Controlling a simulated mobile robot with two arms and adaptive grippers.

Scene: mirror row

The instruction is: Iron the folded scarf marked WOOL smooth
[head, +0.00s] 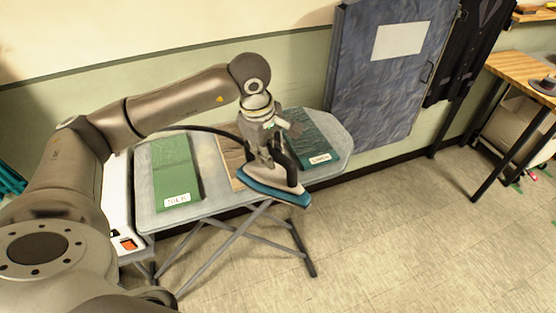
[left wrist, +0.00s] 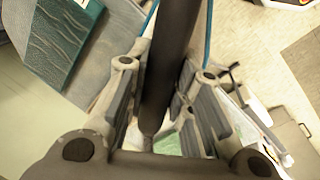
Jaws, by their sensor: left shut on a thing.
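My left gripper (head: 264,148) is shut on the dark handle of an iron (head: 270,185) with a teal soleplate rim. The handle (left wrist: 172,50) runs between the fingers (left wrist: 155,105) in the left wrist view. The iron is over the front edge of the ironing board (head: 225,204); I cannot tell whether it touches anything. A green folded scarf (head: 174,165) with a white label lies on the left of the board. A dark teal folded scarf (head: 312,137) with a label lies on the right; it looks wrinkled in the left wrist view (left wrist: 62,35). Neither label reads clearly. My right gripper is out of view.
A brown flat piece (head: 232,155) lies between the scarves, partly hidden by the iron. A blue-grey panel (head: 385,85) and a dark garment (head: 468,50) are against the back wall. A wooden table (head: 525,72) stands at the right. The floor in front is clear.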

